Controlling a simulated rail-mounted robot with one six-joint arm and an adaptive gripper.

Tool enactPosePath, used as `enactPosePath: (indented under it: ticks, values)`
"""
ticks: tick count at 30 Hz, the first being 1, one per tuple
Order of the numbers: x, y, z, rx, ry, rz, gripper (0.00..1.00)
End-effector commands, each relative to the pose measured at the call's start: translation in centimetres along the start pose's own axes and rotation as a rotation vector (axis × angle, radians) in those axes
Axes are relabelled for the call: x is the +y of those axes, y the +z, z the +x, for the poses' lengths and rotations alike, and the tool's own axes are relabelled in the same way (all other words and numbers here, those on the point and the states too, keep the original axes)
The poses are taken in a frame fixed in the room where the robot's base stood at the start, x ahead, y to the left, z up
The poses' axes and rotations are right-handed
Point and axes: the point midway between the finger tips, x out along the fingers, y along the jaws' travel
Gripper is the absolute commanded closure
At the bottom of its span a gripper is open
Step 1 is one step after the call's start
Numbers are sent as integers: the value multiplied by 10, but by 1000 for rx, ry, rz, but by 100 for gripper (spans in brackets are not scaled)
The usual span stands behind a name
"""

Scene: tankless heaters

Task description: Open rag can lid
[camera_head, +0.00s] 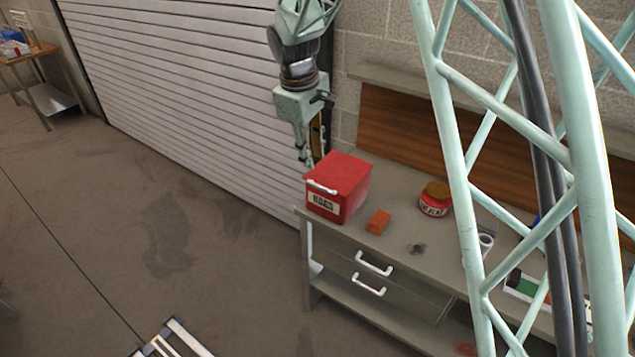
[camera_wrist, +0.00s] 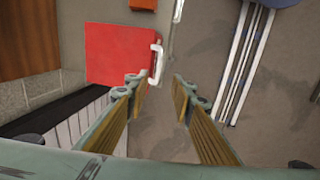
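The red rag can (camera_head: 345,185) stands on the left end of the workbench, with its lid shut. Its front has a white label, and a white lid handle (camera_head: 321,188) sits along the top front edge. In the wrist view the can (camera_wrist: 115,52) and its handle (camera_wrist: 157,62) lie ahead of my fingertips. In the wrist view my gripper (camera_wrist: 157,80) is open and empty, with the handle apart from the fingers and roughly in line with the gap.
The workbench (camera_head: 400,240) holds an orange block (camera_head: 378,222) and a red jar (camera_head: 435,199) right of the can. Two drawers with white handles are below. A shuttered door (camera_head: 180,85) stands behind my gripper.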

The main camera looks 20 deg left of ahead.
Motion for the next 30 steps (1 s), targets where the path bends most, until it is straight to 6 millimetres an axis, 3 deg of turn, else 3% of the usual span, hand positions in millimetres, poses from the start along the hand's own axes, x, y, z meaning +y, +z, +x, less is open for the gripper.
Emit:
enactPosePath:
  ticks: [21,30]
  values:
    - [0,0,88,-1,-1,0,78]
    - [0,0,114,0,0,0,78]
